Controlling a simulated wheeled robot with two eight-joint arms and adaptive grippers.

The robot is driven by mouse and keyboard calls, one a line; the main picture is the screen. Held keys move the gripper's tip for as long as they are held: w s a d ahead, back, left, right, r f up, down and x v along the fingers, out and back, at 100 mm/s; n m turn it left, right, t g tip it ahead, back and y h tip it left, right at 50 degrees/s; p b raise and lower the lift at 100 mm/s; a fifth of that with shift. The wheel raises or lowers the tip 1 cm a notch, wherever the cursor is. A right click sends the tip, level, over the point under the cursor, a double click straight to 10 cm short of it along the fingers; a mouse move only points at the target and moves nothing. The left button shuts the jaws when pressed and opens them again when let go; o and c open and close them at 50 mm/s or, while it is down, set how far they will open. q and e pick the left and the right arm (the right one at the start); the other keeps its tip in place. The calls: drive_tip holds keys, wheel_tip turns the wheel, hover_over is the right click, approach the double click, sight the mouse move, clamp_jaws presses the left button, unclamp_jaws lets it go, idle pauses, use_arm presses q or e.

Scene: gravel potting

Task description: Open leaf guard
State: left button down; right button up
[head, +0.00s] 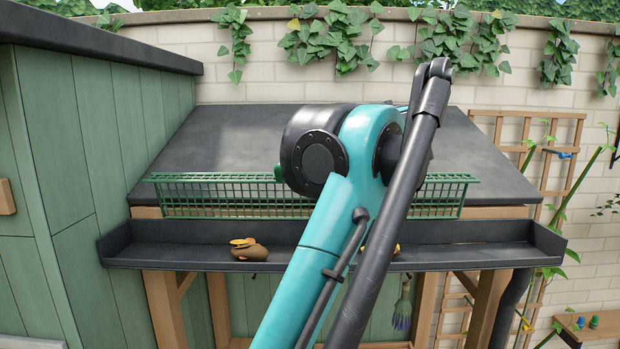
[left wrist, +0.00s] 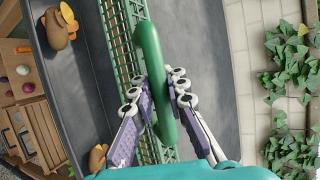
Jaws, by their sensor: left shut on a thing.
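The leaf guard (head: 230,198) is a long green mesh panel along the low edge of the dark roof. In the head view it stands raised above the rear of the black gutter (head: 180,232), whose trough shows uncovered in front. In the left wrist view the mesh (left wrist: 117,50) runs beside a thick green handle (left wrist: 150,55). My left gripper (left wrist: 156,84) is shut on this handle, with a finger on each side. In the head view my arm hides the gripper and the guard's middle. My right gripper is not in view.
A brown clump with orange leaves (head: 249,249) lies in the gutter; another (head: 395,249) is partly behind my arm. A green shed wall (head: 60,150) stands at left. A wooden trellis (head: 535,130) and ivy-hung brick wall (head: 260,75) are behind.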

use_arm(q)
drive_tip(key=shift+w+r, duration=0.35)
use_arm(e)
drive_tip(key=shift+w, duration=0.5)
use_arm(q)
drive_tip(key=c, duration=1.8)
unclamp_jaws()
drive_tip(key=shift+s, duration=0.15)
drive_tip(key=shift+o, duration=0.2)
drive_tip(key=shift+s+r, duration=0.15)
drive_tip(key=shift+s, duration=0.35)
drive_tip(key=shift+s+d+r, duration=0.1)
drive_tip(key=shift+s+d, duration=0.15)
drive_tip(key=shift+d, duration=0.05)
drive_tip(key=v, duration=1.1)
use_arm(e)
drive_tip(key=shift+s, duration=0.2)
use_arm(q)
drive_tip(key=shift+s+a, duration=0.1)
drive_tip(key=shift+s, duration=0.1)
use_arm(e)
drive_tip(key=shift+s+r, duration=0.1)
